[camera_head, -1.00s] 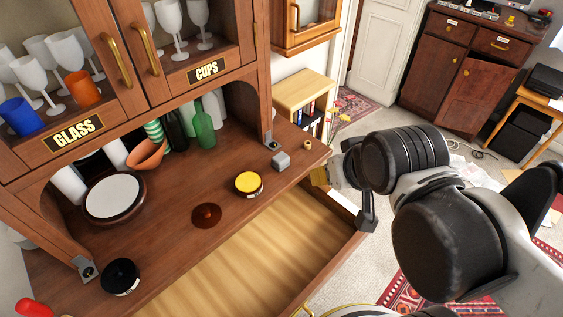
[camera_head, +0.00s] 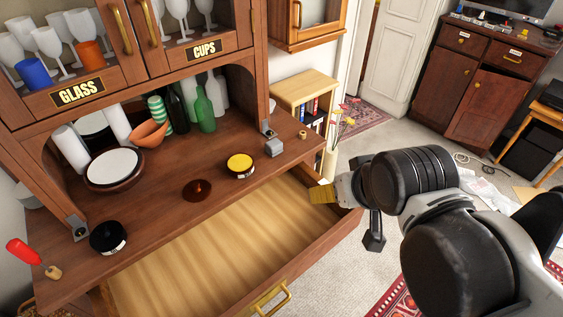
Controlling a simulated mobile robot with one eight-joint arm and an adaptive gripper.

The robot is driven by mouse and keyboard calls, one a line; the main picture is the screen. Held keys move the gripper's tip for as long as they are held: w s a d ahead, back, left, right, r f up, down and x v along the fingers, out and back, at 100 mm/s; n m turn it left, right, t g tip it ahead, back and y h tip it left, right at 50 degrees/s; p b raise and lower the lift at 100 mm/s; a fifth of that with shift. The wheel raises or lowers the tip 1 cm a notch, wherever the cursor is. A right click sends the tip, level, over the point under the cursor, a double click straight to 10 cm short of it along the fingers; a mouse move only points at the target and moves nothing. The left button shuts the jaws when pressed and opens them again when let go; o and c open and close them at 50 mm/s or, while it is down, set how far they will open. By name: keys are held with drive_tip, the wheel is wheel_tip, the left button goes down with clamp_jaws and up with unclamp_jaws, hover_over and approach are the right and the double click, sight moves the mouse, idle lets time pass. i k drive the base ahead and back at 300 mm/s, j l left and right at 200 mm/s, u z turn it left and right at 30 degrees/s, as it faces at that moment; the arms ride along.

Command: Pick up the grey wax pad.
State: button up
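A small grey block (camera_head: 275,147), which looks like the grey wax pad, sits on the cabinet's wooden counter near its right end. My gripper (camera_head: 350,212) is to the right of and nearer than the block, by the right end of the open drawer, and apart from the block. One dark finger points down, and a yellow piece (camera_head: 322,194) shows at its left side. I cannot tell whether that piece is part of the gripper or held. The gripper's opening is not clear from this angle.
The open drawer (camera_head: 215,262) juts out below the counter and looks empty. Bottles (camera_head: 204,111) stand behind.

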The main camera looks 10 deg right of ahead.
sight(273, 147)
drive_tip(key=i+l+u, duration=0.15)
drive_tip(key=l, duration=0.3)
drive_tip(key=i+l+u, duration=0.15)
drive_tip(key=l, duration=0.3)
drive_tip(key=i+l+u, duration=0.15)
drive_tip(key=l, duration=0.3)
drive_tip(key=l+u, duration=0.15)
drive_tip(key=l, duration=0.35)
drive_tip(key=i+l+u, duration=0.5)
drive_tip(key=i+l, duration=0.3)
